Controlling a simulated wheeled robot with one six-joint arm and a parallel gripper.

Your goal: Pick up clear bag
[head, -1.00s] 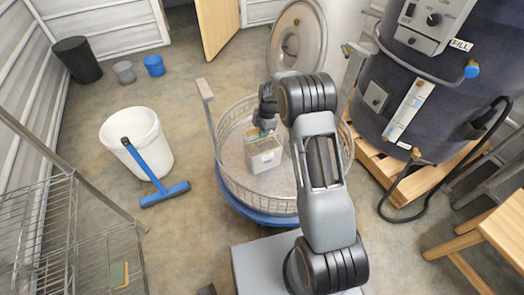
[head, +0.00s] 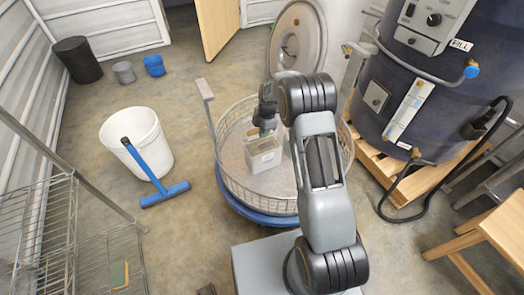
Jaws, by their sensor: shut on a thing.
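The clear bag (head: 264,157) is a boxy, see-through bag with pale contents, inside the round wire basket (head: 230,178). My gripper (head: 264,133) points down at the top of the bag and is shut on it. The fingertips are small in this view, and the exact grip is partly hidden by the gripper itself. I cannot tell whether the bag's bottom touches the basket floor.
The basket sits on a blue round base (head: 262,216). A white bucket (head: 140,140) and a blue squeegee (head: 165,193) are on the left. A wire rack (head: 95,235) stands at lower left. A large dark drum (head: 440,90) on a wooden pallet (head: 385,175) is at right.

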